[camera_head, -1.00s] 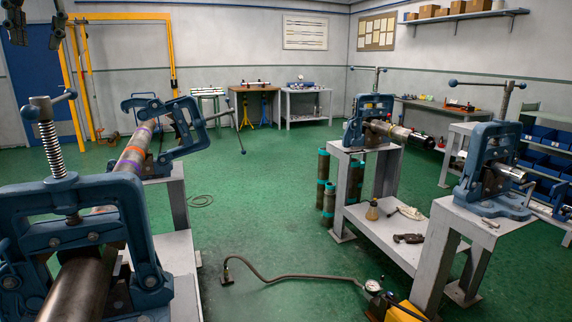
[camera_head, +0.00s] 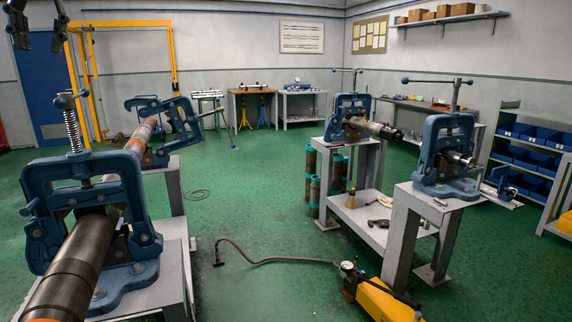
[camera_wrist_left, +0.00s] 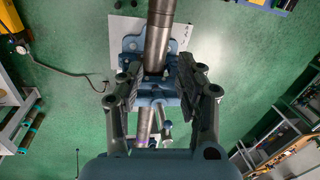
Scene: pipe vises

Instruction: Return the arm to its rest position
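My left gripper (camera_head: 38,30) hangs at the top left edge of the head view, with two dark fingers apart. In the left wrist view the left gripper (camera_wrist_left: 157,75) is open, with nothing between its pads. That view looks down past the fingers on a blue pipe vise (camera_wrist_left: 130,43) and a dark steel pipe (camera_wrist_left: 159,38), apart from the fingers and below them. In the head view the near blue vise (camera_head: 40,185) stands around the steel pipe (camera_head: 72,270) at the left. My right gripper is in neither view.
Two blue vises (camera_head: 447,150) (camera_head: 345,110) stand on grey benches at the right, and another (camera_head: 180,120) stands farther back at the left. A yellow pump (camera_head: 385,300) with a hose lies on the floor in front. The green floor (camera_head: 260,215) between the bench rows is open.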

